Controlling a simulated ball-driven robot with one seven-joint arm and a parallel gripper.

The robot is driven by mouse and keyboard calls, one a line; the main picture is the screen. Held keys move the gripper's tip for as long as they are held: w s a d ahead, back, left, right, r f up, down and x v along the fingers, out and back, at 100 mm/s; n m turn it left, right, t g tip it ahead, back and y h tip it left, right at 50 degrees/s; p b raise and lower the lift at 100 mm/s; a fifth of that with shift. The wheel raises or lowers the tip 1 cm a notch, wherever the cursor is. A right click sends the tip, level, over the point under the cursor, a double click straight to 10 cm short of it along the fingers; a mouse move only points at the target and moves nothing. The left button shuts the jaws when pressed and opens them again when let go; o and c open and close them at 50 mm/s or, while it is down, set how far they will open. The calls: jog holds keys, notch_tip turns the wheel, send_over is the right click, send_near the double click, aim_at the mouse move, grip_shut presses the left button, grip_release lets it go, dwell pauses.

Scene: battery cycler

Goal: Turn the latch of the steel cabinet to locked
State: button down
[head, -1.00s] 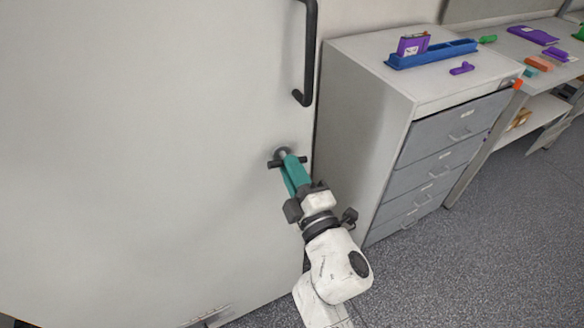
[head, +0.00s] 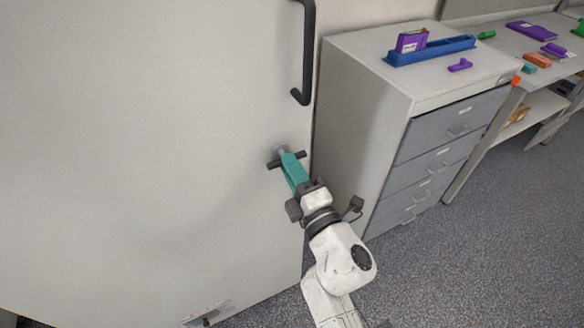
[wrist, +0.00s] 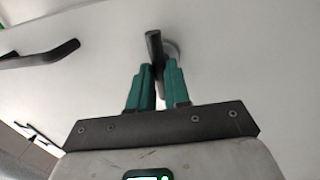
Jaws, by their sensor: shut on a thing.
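The steel cabinet (head: 130,130) fills the left of the head view with its pale door. Its latch (head: 273,164) is a dark T-shaped bar on a round grey base, low on the door near the right edge. My gripper (head: 289,158) has teal fingers and is shut on the latch bar. In the wrist view the latch (wrist: 154,46) stands between the two fingertips of my gripper (wrist: 158,70). The fingers hide part of the bar. In the head view the bar lies close to level, tilted with its right end a little higher.
A long black door handle (head: 309,55) is above the latch and also shows in the wrist view (wrist: 40,57). A grey drawer unit (head: 365,130) stands close at the right, with a blue tray (head: 430,52) on top. Speckled floor (head: 470,250) is clear at the lower right.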

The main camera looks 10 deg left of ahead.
jog(key=c, duration=1.1)
grip_release()
jog(key=v, duration=1)
jog(key=shift+s+d+p, duration=0.25)
jog(key=shift+s+p, duration=0.05)
jog(key=shift+f, duration=0.15)
jog(key=w+d+f+m+h, duration=0.2)
jog(key=d+f+m+h, duration=0.1)
jog(key=d+m+h, duration=0.9)
jog(key=s+d+f+m+g+h, duration=0.1)
jog(key=s+d+f+m+g, duration=0.1)
jog(key=d+f+m, duration=0.3)
jog(key=s+d+f+m+g+h, duration=0.1)
jog(key=s+d+f+g, duration=0.15)
jog(key=d, duration=0.45)
jog(key=s+d+f+m+g+y, duration=0.1)
jog(key=s+f+m+g, duration=0.1)
jog(key=s, duration=0.5)
jog(key=s+f+m+g, duration=0.3)
jog(key=s+g, duration=0.2)
jog(key=s, duration=0.3)
jog(key=s+d+f+m+g+y, duration=0.1)
jog(key=s+f+m+g, duration=0.1)
jog(key=s, duration=0.5)
jog(key=shift+s+d+f+g+y, duration=0.2)
jog(key=shift+d+f+g+y, duration=0.3)
jog(key=shift+g, duration=0.65)
